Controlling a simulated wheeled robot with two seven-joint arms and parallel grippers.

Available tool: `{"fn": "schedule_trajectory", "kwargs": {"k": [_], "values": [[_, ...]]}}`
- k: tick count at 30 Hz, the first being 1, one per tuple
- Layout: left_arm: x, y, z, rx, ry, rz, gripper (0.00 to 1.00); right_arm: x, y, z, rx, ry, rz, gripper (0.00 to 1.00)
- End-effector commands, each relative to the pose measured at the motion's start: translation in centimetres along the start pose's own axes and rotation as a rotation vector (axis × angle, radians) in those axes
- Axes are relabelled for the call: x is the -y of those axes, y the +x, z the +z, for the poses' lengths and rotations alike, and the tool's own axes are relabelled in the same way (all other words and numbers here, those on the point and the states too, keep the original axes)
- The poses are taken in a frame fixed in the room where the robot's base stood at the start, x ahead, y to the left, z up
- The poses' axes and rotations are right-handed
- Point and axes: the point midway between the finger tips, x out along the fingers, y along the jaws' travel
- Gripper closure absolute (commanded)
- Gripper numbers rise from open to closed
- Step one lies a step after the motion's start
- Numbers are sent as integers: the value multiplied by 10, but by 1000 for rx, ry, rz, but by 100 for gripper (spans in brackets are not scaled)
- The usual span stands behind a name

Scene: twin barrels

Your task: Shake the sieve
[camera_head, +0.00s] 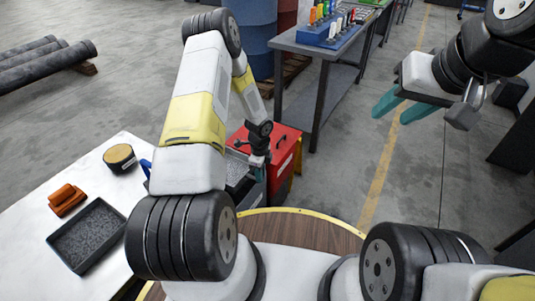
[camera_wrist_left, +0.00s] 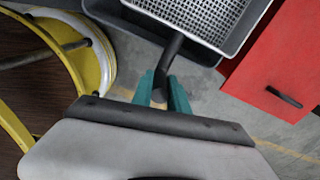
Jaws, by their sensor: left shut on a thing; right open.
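The sieve (camera_wrist_left: 205,18) is a light grey square pan with a perforated bottom and a dark handle (camera_wrist_left: 170,52). In the left wrist view my left gripper (camera_wrist_left: 160,90) has its teal fingers shut on this handle. In the head view the sieve's grey mesh (camera_head: 236,169) shows partly behind my left arm, with my left gripper (camera_head: 258,161) at its right. The sieve is over a dark bin (camera_wrist_left: 118,14); whether they touch is unclear. What the sieve holds is hard to tell. My right gripper (camera_head: 398,107) is open and empty, raised over the floor at right.
A white table (camera_head: 30,222) at left bears a black tray (camera_head: 118,243) of grey granules, an orange-brown object (camera_head: 66,200) and a round tin (camera_head: 119,157). A red cabinet (camera_head: 286,147) stands beside the sieve. A grey workbench (camera_head: 318,58) is behind; open floor lies at right.

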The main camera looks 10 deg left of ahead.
Motion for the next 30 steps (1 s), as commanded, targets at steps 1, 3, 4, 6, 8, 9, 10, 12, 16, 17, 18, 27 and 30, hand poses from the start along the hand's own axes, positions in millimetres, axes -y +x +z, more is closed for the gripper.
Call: {"fn": "schedule_trajectory", "kwargs": {"k": [1,3,4,6,8,9,10,12,16,17,18,27,30], "values": [[0,0,0,0,0,-1,100,0,0,0,0,0,0,59],[1,0,0,0,0,-1,100,0,0,0,0,0,0,59],[1,0,0,0,0,-1,100,0,0,0,0,0,0,59],[1,0,0,0,0,-1,100,0,0,0,0,0,0,59],[1,0,0,0,0,-1,100,0,0,0,0,0,0,59],[1,0,0,0,0,-1,100,0,0,0,0,0,0,59],[1,0,0,0,0,-1,100,0,0,0,0,0,0,59],[1,0,0,0,0,-1,100,0,0,0,0,0,0,59],[1,0,0,0,0,-1,100,0,0,0,0,0,0,59],[1,0,0,0,0,-2,100,0,0,0,0,0,0,59],[1,0,0,0,0,-2,100,0,0,0,0,0,0,59],[0,0,0,0,0,-1,100,0,0,0,0,0,0,59],[-8,0,2,2,1,2,100,0,0,0,0,0,0,59]]}}
